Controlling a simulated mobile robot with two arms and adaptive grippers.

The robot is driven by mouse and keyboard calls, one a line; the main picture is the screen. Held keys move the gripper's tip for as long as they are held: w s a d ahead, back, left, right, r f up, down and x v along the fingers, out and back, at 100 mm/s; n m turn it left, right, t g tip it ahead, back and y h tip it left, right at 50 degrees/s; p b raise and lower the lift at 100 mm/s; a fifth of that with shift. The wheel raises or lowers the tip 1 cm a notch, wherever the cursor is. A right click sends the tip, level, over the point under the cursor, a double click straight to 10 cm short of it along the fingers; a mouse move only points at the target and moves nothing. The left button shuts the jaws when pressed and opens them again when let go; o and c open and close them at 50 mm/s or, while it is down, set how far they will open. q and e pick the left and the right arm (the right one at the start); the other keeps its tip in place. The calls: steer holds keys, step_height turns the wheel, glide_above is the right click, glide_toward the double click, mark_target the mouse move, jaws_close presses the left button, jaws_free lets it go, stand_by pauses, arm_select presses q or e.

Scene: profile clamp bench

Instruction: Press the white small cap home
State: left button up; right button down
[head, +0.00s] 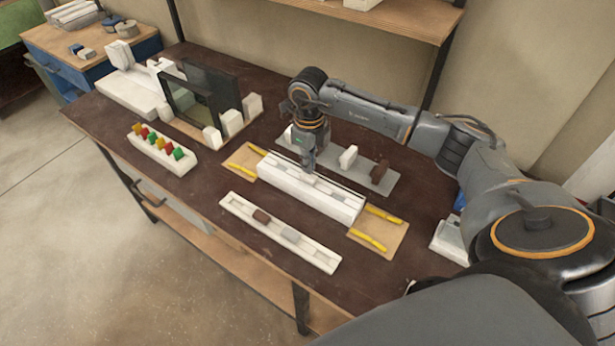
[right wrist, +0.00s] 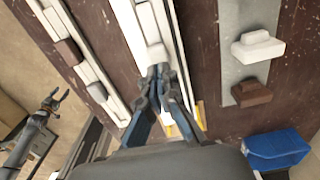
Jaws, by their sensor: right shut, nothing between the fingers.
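The long white profile block (head: 335,203) lies mid-bench with a channel along its top. In the right wrist view a small white cap (right wrist: 155,54) sits in the channel of this block (right wrist: 134,32), just ahead of my fingertips. Whether it is fully seated I cannot tell. My right gripper (head: 309,171) points down over the block; it also shows in the right wrist view (right wrist: 160,72), shut and empty, its tips at or very near the cap. Contact is unclear. My left gripper (right wrist: 54,100) hangs away from the bench, fingers apart, empty.
A grey plate (head: 332,168) behind the block bears a white cap (head: 348,156) and a brown one (head: 380,170). A white tray (head: 240,213) in front holds brown and grey caps. Wooden pads with yellow strips (head: 380,228) flank the block. A dark framed fixture (head: 196,95) stands left.

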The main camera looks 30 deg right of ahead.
steer(key=shift+f, duration=0.15)
stand_by(0.5)
steer(key=shift+f+b, duration=0.5)
steer(key=shift+b, duration=0.1)
steer(key=shift+f+b, duration=0.55)
steer(key=shift+f, duration=0.05)
stand_by(0.3)
steer(key=shift+r, duration=0.1)
steer(key=shift+r+p, duration=2.15)
steer(key=shift+r, duration=1.3)
steer(key=shift+f, duration=0.1)
